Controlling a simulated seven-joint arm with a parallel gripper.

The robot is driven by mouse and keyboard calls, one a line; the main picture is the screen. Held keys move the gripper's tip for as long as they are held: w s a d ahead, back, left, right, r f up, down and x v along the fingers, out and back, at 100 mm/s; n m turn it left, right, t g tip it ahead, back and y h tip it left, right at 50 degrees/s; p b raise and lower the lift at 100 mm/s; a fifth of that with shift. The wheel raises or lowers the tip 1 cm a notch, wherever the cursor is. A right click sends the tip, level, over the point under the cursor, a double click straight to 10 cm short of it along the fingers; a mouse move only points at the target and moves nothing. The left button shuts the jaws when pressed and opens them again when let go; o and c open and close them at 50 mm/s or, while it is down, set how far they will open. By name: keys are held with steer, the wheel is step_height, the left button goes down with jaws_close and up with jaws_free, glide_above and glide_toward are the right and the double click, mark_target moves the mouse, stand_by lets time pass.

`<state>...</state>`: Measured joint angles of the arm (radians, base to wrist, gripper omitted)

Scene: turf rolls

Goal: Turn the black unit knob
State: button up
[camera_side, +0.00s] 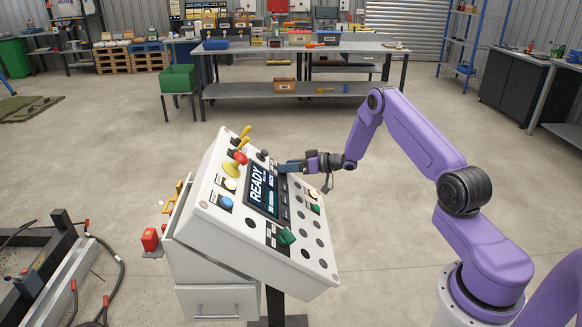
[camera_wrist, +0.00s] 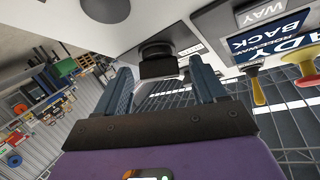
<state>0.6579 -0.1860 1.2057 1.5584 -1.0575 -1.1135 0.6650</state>
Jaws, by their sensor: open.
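The black knob (camera_wrist: 158,62) stands on the white face of the console, beside the dark screen, in the wrist view. My gripper (camera_wrist: 162,70) is open, with one blue-grey finger to each side of the knob. I see a gap between the knob and each finger; whether the tips reach down past it is hard to tell. In the side view my gripper (camera_side: 284,167) is at the screen's upper right edge, and its fingers hide the panel there. The console (camera_side: 232,247) is white with a sloped face. Its lit screen (camera_side: 263,190) reads READY.
The floor around the console's right is clear; a workbench (camera_side: 305,47) is behind.

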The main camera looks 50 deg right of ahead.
steer(key=v, duration=1.7)
steer(key=shift+s+r, duration=0.15)
steer(key=shift+s, duration=0.05)
steer(key=w+a+r+n+g+h, duration=0.2)
steer(key=w+a, duration=0.3)
steer(key=a, duration=0.3)
steer(key=s+a+r+n+g+h, duration=0.1)
steer(key=s+a+r+n+g, duration=0.15)
steer(key=a, duration=0.55)
steer(key=s+a+r+n+g+h, duration=0.1)
steer(key=s+a+r, duration=0.2)
steer(key=a, duration=0.5)
steer(key=s+a+r+n+g+h, duration=0.1)
steer(key=s+a+g, duration=0.1)
steer(key=s+a, duration=0.35)
steer(key=s+a+r+n+g, duration=0.1)
steer(key=s+a+r+g, duration=0.1)
steer(key=s, duration=0.6)
steer(key=s+r+n+g+h, duration=0.1)
steer(key=s+n+g, duration=0.2)
steer(key=s, duration=1.5)
steer(key=shift+s+d+r+g+h, duration=0.2)
steer(key=shift+d+g+h, duration=0.1)
steer(key=shift+g, duration=0.15)
